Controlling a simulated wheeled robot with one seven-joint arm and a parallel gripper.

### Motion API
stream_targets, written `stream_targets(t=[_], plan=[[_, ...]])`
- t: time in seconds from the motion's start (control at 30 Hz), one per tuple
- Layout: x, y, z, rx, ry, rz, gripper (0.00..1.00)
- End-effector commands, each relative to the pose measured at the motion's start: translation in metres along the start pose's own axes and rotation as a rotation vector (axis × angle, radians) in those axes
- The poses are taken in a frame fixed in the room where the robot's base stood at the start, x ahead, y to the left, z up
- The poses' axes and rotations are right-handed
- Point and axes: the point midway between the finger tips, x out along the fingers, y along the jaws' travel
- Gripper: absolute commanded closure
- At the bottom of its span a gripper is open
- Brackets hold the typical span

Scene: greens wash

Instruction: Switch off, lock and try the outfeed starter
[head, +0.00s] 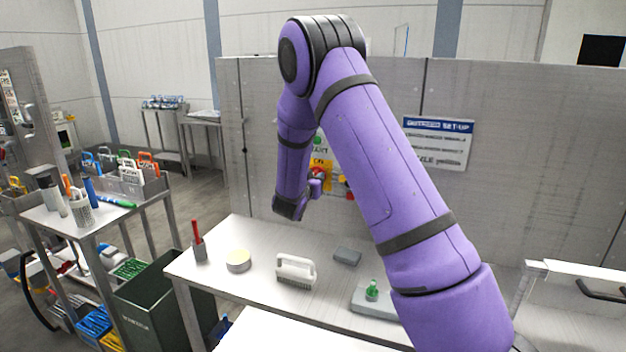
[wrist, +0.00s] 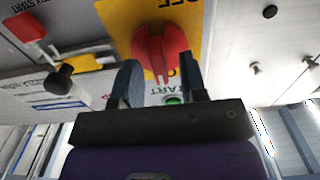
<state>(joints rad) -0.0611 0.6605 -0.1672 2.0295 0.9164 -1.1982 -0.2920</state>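The starter's yellow plate (head: 322,172) is on the grey panel, partly hidden behind my arm in the head view; "ON" shows on it, with a green button (head: 318,141) above. In the wrist view the red rotary handle (wrist: 158,48) stands on the yellow plate (wrist: 117,18), beside upside-down "OFF" lettering. My gripper (wrist: 158,78) is at the handle, one finger on each side. The fingers are apart, with a gap visible beside the handle's narrow end; contact is unclear.
A sign (head: 438,143) hangs right of my arm. A dark green bin (head: 160,305) stands beside the bench.

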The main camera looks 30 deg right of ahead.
Motion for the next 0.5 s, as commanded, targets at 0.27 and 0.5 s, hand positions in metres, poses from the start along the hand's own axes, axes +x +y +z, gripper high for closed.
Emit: stream_targets(t=[0.27, 0.5], plan=[[0.0002, -0.0002, -0.0001, 0.0, 0.0, 0.0, 0.72], [0.0, -0.0002, -0.0001, 0.001, 0.0, 0.0, 1.0]])
